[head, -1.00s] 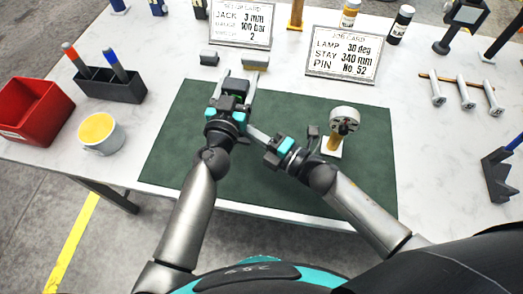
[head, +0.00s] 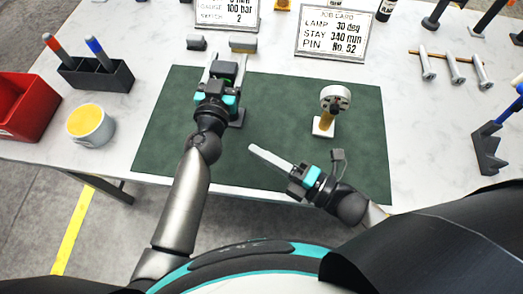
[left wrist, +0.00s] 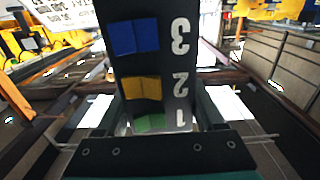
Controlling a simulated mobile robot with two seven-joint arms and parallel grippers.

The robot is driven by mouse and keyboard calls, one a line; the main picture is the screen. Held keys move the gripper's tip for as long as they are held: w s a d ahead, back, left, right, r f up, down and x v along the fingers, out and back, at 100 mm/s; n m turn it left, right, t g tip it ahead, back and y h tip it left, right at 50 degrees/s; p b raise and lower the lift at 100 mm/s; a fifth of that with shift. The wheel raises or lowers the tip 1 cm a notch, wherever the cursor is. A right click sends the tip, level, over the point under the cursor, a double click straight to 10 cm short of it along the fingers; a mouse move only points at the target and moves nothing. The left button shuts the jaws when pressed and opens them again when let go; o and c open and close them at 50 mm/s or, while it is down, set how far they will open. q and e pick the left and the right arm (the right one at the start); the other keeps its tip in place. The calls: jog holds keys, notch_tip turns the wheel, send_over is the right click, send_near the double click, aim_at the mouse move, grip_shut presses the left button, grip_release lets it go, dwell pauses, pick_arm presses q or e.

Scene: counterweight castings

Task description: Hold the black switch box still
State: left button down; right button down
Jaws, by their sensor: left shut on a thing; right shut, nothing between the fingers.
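The black switch box (head: 226,70) is between the fingers of my left gripper (head: 225,62), above the far left part of the green mat (head: 280,100). In the left wrist view the box (left wrist: 150,65) fills the space between the fingers. Its face carries a blue, a yellow and a green switch, beside the white numbers 3, 2 and 1. My left gripper is shut on it. My right gripper (head: 253,149) is shut and empty over the middle of the mat, pointing up and left, apart from the box.
A round white-headed device (head: 335,100) on a stand is on the mat's right side. A job card (head: 340,35), two small blocks behind the mat, a pen holder (head: 98,76), a yellow-filled cup (head: 90,125) and a red bin (head: 25,105) surround it. Bare mat lies between the arms.

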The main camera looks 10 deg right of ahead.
pick_arm(q)
grip_release()
dwell(0.3)
